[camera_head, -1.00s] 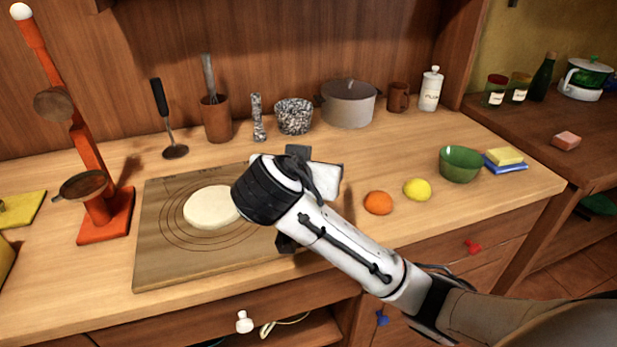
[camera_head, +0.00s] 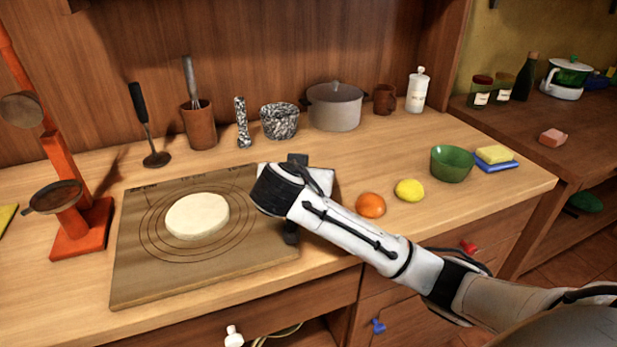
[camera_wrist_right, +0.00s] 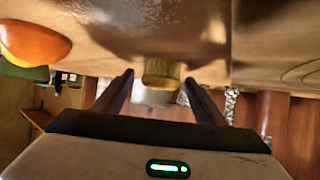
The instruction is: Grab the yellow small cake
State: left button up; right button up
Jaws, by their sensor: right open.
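A small yellow block, which looks like the yellow small cake (camera_wrist_right: 162,74), shows in the right wrist view on the counter. It lies in line with the gap between the fingertips of my right gripper (camera_wrist_right: 159,79), which is open and empty. I cannot tell whether it is fully between the fingers. In the head view my right gripper (camera_head: 298,190) hangs over the right edge of the board, and my arm hides the cake. My left gripper is not in view.
A wooden board (camera_head: 150,275) with pale round dough (camera_head: 197,216) lies left of my gripper. An orange (camera_head: 370,205) and a lemon (camera_head: 410,190) sit right of it. A grey pot (camera_head: 335,108) stands behind. A green bowl (camera_head: 452,164) is farther right.

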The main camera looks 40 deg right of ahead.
jog(key=shift+w+d+f, duration=0.1)
jog(key=shift+w, duration=0.1)
jog(key=c, duration=1.1)
